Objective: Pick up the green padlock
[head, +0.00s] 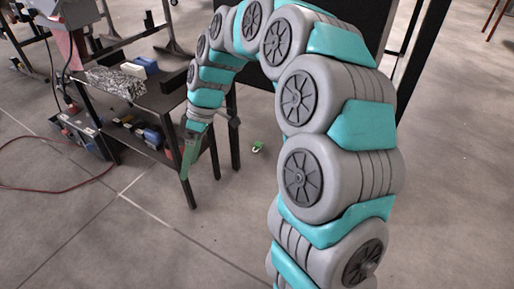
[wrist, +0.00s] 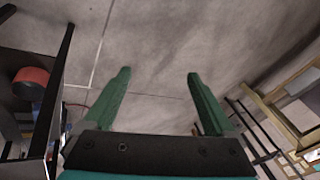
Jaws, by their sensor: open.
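The green padlock (head: 258,147) lies on the grey floor in the head view, small, just to the right of the dark table legs. My gripper (head: 186,172) hangs fingers down to the left of the padlock, near the front of the dark shelved table and clear of the padlock. In the wrist view my gripper (wrist: 158,78) shows two green fingers spread apart with nothing between them. I cannot make out the padlock in the wrist view.
The dark shelved table (head: 165,98) carries blue-topped boxes (head: 146,65) and a speckled item (head: 115,82). A red cable (head: 60,188) lies on the floor at left. A red round item (wrist: 31,80) shows in the wrist view. Front floor is clear.

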